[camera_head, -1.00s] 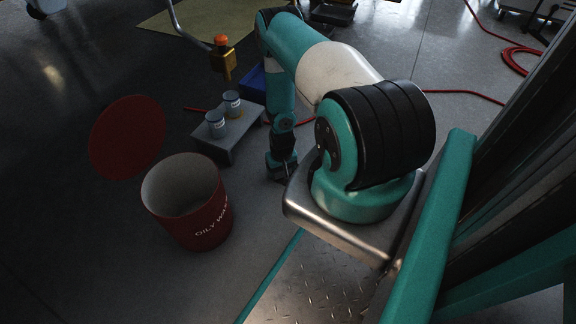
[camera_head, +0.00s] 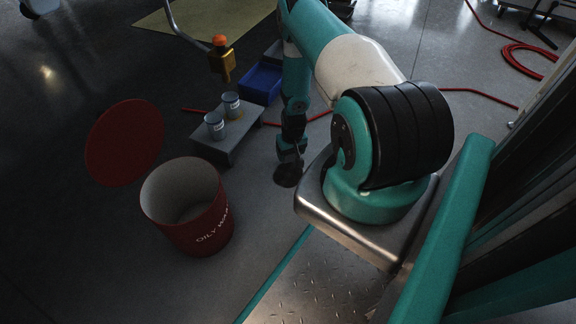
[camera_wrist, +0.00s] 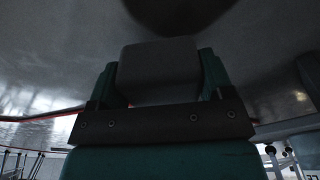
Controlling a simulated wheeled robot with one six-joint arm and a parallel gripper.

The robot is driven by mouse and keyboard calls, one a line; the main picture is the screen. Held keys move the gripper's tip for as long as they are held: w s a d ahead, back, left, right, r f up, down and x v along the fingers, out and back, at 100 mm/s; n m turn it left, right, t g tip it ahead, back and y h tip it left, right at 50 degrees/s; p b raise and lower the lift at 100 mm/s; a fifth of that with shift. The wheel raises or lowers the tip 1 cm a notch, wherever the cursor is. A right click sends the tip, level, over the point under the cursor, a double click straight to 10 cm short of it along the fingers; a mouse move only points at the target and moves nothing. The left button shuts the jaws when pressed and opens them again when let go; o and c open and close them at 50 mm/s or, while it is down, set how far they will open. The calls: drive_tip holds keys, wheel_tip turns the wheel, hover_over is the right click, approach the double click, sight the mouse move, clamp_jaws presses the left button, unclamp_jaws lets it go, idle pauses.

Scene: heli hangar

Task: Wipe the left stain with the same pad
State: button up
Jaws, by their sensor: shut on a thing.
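My gripper (camera_head: 291,148) hangs low over the floor, to the right of the small grey platform. In the wrist view my gripper (camera_wrist: 158,75) is shut on a grey block-shaped pad (camera_wrist: 158,66). A dark round stain (camera_head: 287,176) shows on the floor just below my gripper. A dark patch, likely this stain (camera_wrist: 180,10), shows beyond the pad in the wrist view. I cannot tell whether the pad touches the floor. I cannot make out a second stain.
A red oily-waste bin (camera_head: 191,212) stands open at left, its red lid (camera_head: 125,142) beside it. Two cans (camera_head: 215,125) stand on the grey platform (camera_head: 222,150). A blue tray (camera_head: 260,82) lies behind. A red hose (camera_head: 480,93) crosses the floor.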

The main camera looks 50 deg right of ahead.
drive_tip(key=shift+r+p, duration=2.15)
drive_tip(key=shift+r, duration=0.6)
